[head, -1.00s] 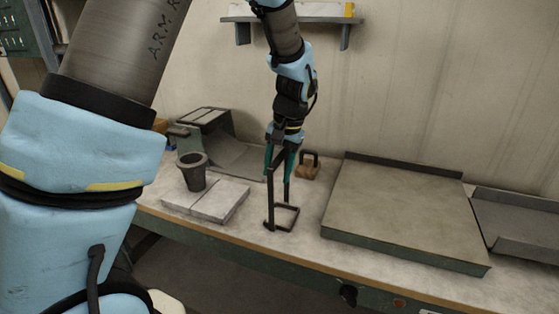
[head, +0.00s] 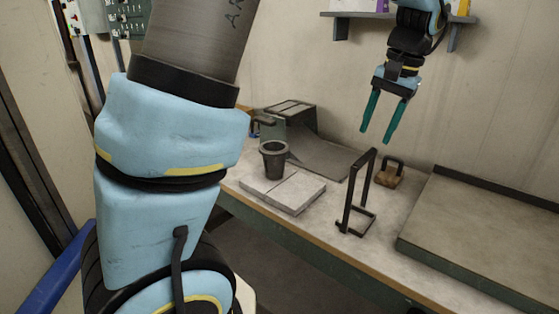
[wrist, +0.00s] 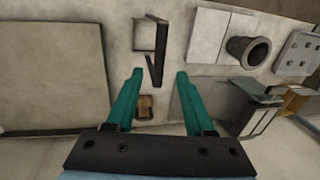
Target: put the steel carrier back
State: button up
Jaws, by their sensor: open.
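The steel carrier (head: 351,205), a dark upright frame with a square ring at its foot, stands on the workbench near its front edge. In the wrist view the carrier (wrist: 157,62) shows ahead of the fingertips, apart from them. My gripper (head: 377,136) has two teal fingers spread apart with nothing between them. It hangs above the bench, up and to the right of the carrier's top. The open fingers also show in the wrist view (wrist: 159,75).
A dark crucible (head: 274,162) stands on pale slabs (head: 297,195) left of the carrier. A small wooden block with a dark handle (head: 390,176) sits just right of it. A large flat tray (head: 470,235) fills the right. A shelf (head: 350,16) is on the wall.

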jog(key=w+a+f+n+h, duration=0.1)
jog(key=a+f+n, duration=0.15)
jog(key=a, duration=0.55)
jog(key=w+a+f+n, duration=0.1)
jog(key=w+a+f, duration=0.15)
jog(key=a, duration=0.45)
jog(key=s+a+f+n, duration=0.2)
jog(key=s+a+f, duration=0.1)
jog(key=a, duration=0.5)
jog(key=s+a+f+n, duration=0.2)
jog(key=s+a, duration=0.2)
jog(key=a, duration=0.3)
jog(key=shift+a+f+h, duration=0.4)
